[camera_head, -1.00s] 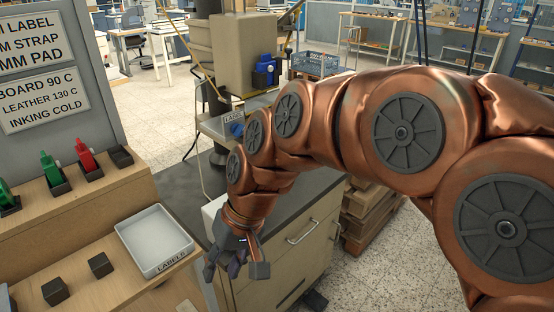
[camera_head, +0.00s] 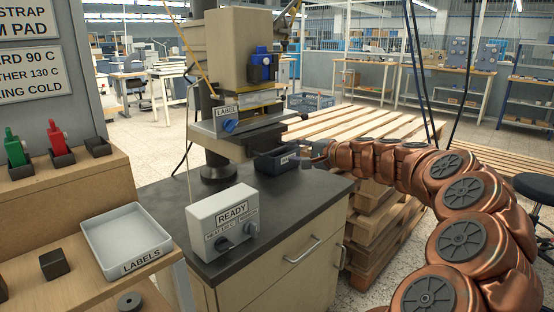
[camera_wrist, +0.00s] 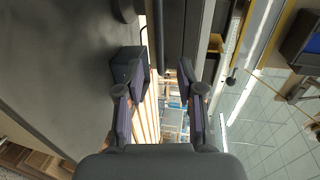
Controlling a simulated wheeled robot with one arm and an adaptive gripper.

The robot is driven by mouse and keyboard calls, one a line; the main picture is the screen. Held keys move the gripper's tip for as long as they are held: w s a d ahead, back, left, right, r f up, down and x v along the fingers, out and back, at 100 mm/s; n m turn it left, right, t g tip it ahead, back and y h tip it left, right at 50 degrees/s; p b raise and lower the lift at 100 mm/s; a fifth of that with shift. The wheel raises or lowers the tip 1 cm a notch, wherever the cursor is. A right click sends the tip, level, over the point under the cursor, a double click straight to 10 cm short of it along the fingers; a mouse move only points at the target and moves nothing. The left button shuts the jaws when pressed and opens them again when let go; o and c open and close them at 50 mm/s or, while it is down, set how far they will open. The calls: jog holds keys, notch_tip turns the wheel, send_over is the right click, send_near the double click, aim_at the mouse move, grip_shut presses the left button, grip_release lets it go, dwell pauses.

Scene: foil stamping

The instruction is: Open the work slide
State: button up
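The foil stamping press (camera_head: 228,50) stands on the dark-topped cabinet. Its lower part holds a flat dark plate, apparently the work slide (camera_head: 262,127), with a small dark knob (camera_head: 304,116) sticking out to the right. A similar small knob (camera_wrist: 232,76) shows right of the fingers in the wrist view. My gripper (camera_head: 312,152) is below and right of that knob, beside a small dark bin (camera_head: 277,161). In the wrist view my gripper (camera_wrist: 162,72) has its fingers apart with nothing held. The bin (camera_wrist: 126,66) is by the left finger.
A white control box reading READY (camera_head: 223,222) stands on the counter's front. A white LABELS tray (camera_head: 125,240) lies on the wooden bench at left. Wooden pallets (camera_head: 375,128) are behind my arm. The counter (camera_head: 160,195) is clear left of the control box.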

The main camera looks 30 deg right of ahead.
aim_at(278, 150)
jog(key=x, duration=0.7)
jog(key=shift+w+a+f+b, duration=0.1)
jog(key=shift+w+a+b, duration=0.05)
jog(key=shift+w+b, duration=0.15)
grip_shut()
dwell(0.4)
